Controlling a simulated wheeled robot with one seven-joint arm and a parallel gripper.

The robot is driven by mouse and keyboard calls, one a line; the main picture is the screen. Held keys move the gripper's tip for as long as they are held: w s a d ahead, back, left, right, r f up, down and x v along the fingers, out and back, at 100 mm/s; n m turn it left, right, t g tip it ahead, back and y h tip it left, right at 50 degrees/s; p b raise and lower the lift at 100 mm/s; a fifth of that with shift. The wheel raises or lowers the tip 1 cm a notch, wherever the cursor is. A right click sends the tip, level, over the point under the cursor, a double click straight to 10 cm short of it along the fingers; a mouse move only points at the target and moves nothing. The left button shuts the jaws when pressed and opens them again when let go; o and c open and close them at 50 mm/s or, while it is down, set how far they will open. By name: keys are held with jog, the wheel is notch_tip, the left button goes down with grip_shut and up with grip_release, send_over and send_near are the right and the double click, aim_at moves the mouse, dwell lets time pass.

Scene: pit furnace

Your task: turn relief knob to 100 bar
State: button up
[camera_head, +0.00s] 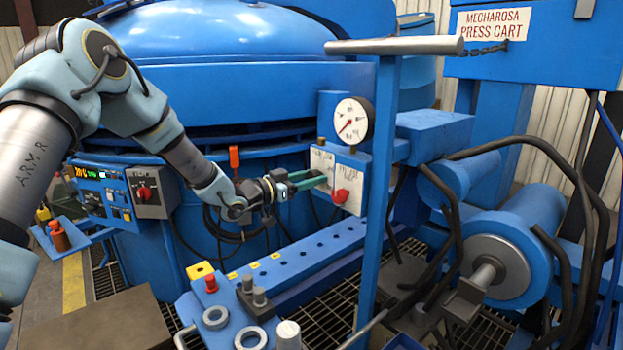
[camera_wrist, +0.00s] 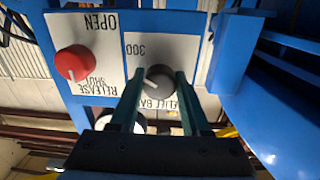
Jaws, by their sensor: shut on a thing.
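The relief knob (camera_wrist: 160,78) is a dark grey round knob on a pale plate lettered "RELIEF BAR", upside down in the wrist view. My gripper (camera_wrist: 161,74) is shut on the knob, with one green finger on each side of it. A "300" mark stands left of the knob. The other scale marks are hidden, and I cannot tell which value the knob points at. In the head view my gripper (camera_head: 320,178) reaches from the left to the pale valve panel (camera_head: 352,163), and its fingers hide the knob.
A red release knob (camera_wrist: 75,63), marked OPEN and SHUT, sits beside the relief knob; it also shows below my fingers in the head view (camera_head: 340,196). A round gauge (camera_head: 353,120) is above the panel. A blue post with a handle bar (camera_head: 395,46) stands right of it.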

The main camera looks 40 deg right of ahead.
grip_shut()
jog(key=shift+n, duration=0.3)
jog(key=n+p, duration=0.3)
jog(key=n, duration=0.1)
jog(key=shift+n, duration=0.3)
jog(key=n+p, duration=0.2)
jog(key=n, duration=0.4)
jog(key=shift+s+n, duration=0.1)
jog(key=shift+n, duration=0.2)
jog(key=n+p, duration=0.1)
jog(key=n, duration=0.5)
jog(key=shift+t, duration=0.3)
jog(key=n, duration=0.6)
jog(key=shift+r+n, duration=0.1)
jog(key=shift+n, duration=0.4)
